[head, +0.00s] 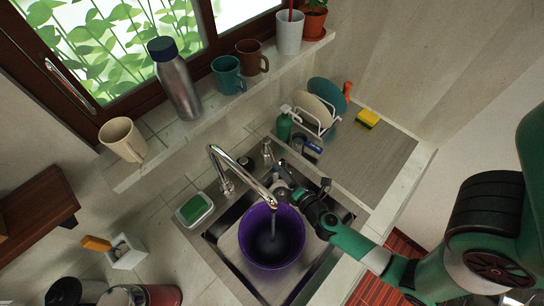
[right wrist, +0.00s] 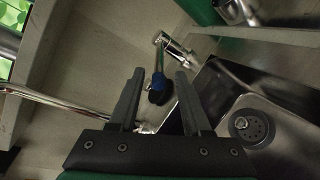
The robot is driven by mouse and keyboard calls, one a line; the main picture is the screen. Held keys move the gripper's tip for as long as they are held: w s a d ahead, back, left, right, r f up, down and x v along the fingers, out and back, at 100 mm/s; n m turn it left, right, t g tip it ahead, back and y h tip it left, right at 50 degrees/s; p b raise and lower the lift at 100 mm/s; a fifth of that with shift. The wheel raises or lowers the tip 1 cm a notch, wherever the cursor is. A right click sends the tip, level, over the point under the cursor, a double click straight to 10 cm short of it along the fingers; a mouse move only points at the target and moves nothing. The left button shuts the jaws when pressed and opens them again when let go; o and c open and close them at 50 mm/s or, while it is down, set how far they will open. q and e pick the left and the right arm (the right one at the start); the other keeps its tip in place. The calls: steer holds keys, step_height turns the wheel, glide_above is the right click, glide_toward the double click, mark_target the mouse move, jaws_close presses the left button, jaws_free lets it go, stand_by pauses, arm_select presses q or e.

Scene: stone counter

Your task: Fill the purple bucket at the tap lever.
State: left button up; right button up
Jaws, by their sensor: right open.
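The purple bucket (head: 244,245) stands upright in the sink basin, under the tip of the chrome spout (head: 247,181). A thin pale streak runs down from the spout into its dark inside; the water level is hard to tell. My right gripper (head: 281,168) is open behind the bucket, right of the spout. In the right wrist view, a lever with a blue band and dark end (right wrist: 157,83) shows between and beyond my open fingers (right wrist: 158,82); I cannot tell whether they touch it. The spout (right wrist: 60,103) crosses the left. My left gripper is out of view.
A metal sink (head: 340,214) surrounds the bucket, and its drain (right wrist: 241,124) shows in the wrist view. A green soap bottle (head: 284,127) and dish rack (head: 326,128) stand behind my right arm. A sponge dish (head: 194,210) sits left of the spout.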

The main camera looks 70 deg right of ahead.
mark_target(272, 157)
steer(key=x, duration=0.7)
steer(key=shift+w+d, duration=0.1)
steer(key=shift+w, duration=0.05)
jaws_close()
stand_by(1.1)
